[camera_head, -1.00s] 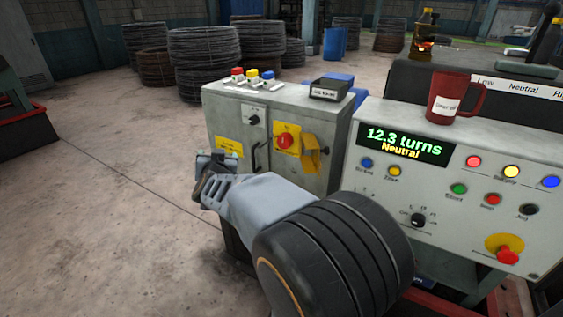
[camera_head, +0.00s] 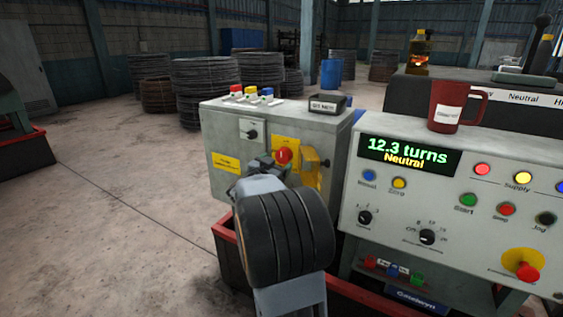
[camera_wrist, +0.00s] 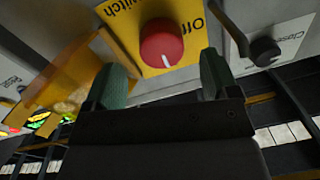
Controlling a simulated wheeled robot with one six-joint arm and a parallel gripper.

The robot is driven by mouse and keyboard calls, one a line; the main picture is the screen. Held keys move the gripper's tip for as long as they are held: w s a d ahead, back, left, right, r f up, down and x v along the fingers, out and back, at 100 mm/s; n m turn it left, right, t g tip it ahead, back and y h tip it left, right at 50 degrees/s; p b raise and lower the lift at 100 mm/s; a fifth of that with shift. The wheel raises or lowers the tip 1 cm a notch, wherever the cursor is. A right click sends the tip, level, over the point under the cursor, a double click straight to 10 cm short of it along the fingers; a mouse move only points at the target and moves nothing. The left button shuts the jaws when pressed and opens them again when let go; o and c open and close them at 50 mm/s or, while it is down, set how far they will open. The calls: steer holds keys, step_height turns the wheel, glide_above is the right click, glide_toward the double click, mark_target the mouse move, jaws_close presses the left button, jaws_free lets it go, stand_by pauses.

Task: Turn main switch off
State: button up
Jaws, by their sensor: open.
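The main switch is a red round knob (camera_head: 283,156) on a yellow plate on the grey cabinet front. In the wrist view the knob (camera_wrist: 161,43) shows a white mark at its lower edge. The plate (camera_wrist: 150,14) carries the words "Off" and "Switch", turned over in that view. My gripper (camera_wrist: 163,80) is open and empty. Its two green-padded fingertips lie left and right of the knob's line, just below it in the picture, apart from it. In the head view my gripper (camera_head: 261,167) is close to the plate, and my wrist hides part of the cabinet.
A yellow flap (camera_head: 312,165) stands out beside the switch; it shows at left in the wrist view (camera_wrist: 68,78). A black selector knob (camera_head: 252,134) sits on the other side. A control desk (camera_head: 450,190) with a red mug (camera_head: 446,113) stands at right. Floor at left is clear.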

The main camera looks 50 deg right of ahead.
mark_target(282, 158)
steer(key=shift+x, duration=2.15)
steer(key=c, duration=0.9)
